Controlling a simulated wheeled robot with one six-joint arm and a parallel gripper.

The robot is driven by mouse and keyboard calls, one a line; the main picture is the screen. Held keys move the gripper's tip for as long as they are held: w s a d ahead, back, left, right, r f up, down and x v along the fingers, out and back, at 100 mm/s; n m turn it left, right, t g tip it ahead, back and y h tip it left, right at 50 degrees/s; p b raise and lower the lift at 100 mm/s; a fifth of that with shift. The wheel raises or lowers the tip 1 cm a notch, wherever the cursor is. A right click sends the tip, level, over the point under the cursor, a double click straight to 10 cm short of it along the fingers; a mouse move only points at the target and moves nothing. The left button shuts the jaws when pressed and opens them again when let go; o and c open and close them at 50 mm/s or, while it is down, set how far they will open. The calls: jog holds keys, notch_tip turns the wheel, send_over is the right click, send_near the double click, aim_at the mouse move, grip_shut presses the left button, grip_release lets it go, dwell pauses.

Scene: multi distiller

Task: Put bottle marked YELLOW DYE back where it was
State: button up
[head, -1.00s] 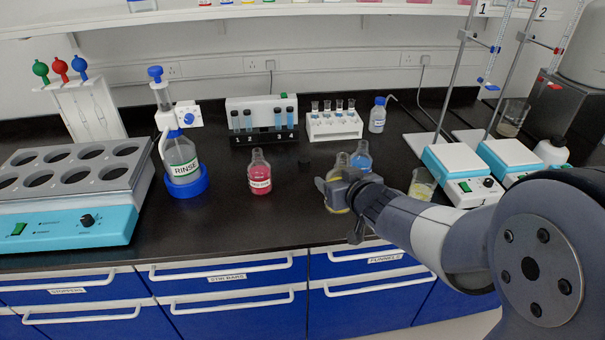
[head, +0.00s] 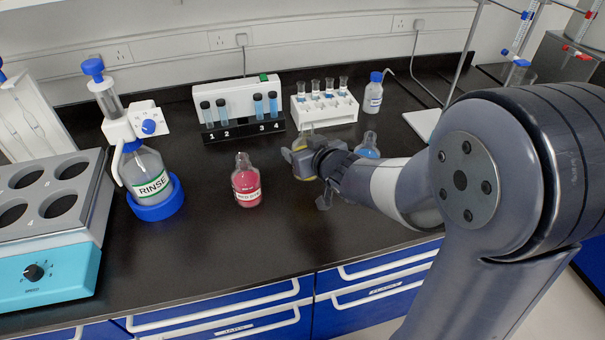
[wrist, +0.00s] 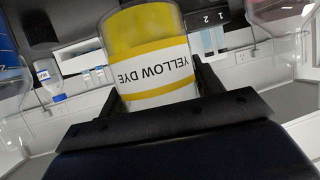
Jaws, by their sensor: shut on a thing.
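The bottle marked YELLOW DYE (wrist: 143,33) fills the middle of the wrist view, its white label with yellow bands upside down there. My gripper (wrist: 158,88) is shut on it, a black finger on each side. A red dye bottle (head: 246,181) stands to the left, and a blue bottle (head: 367,147) stands to the right, partly behind my arm.
Behind are a numbered test-tube rack (head: 243,131), a white vial rack (head: 324,108) and a wash bottle (head: 373,95). The RINSE bottle (head: 149,170) and a block with round wells (head: 50,185) stand left. The black bench (head: 200,250) is bare in front of the red bottle.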

jog(key=shift+f+b, duration=0.7)
jog(key=shift+f, duration=2.05)
jog(key=shift+f, duration=0.2)
jog(key=o, duration=1.3)
jog(key=shift+r, duration=0.1)
jog(key=shift+s+r, duration=0.1)
jog(key=shift+r, duration=0.05)
jog(key=shift+p+v, duration=1.15)
jog(key=shift+v, duration=4.7)
